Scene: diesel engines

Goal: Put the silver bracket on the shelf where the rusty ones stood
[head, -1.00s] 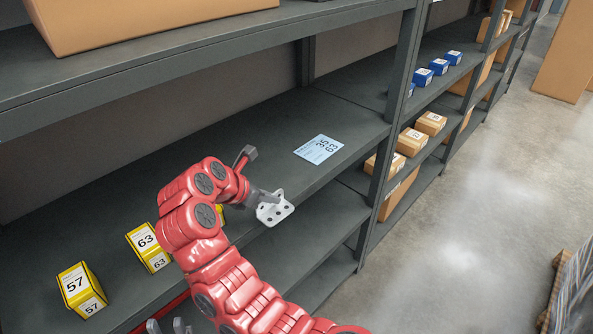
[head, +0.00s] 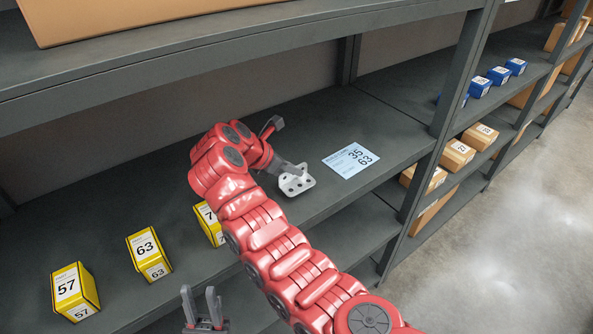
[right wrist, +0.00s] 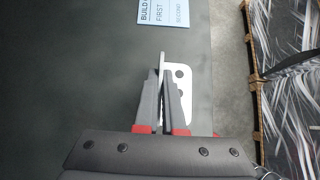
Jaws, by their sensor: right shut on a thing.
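The silver bracket (head: 297,185), an L-shaped plate with holes, is in my right gripper (head: 286,172) over the middle shelf (head: 330,120), left of the blue card. I cannot tell whether it touches the shelf. In the right wrist view the fingers (right wrist: 160,78) are shut on the bracket's upright flange, and its holed plate (right wrist: 181,78) sticks out to the right. My left gripper (head: 201,293) is empty and open, fingers up, in front of the shelf edge at the bottom. No rusty brackets are in view.
A blue card (head: 351,160) reading 35 and 63 lies on the shelf; it also shows in the right wrist view (right wrist: 163,12). Yellow boxes 57 (head: 74,291) and 63 (head: 148,256) and a partly hidden one (head: 208,224) stand left along the front. A shelf post (head: 457,75) rises at right.

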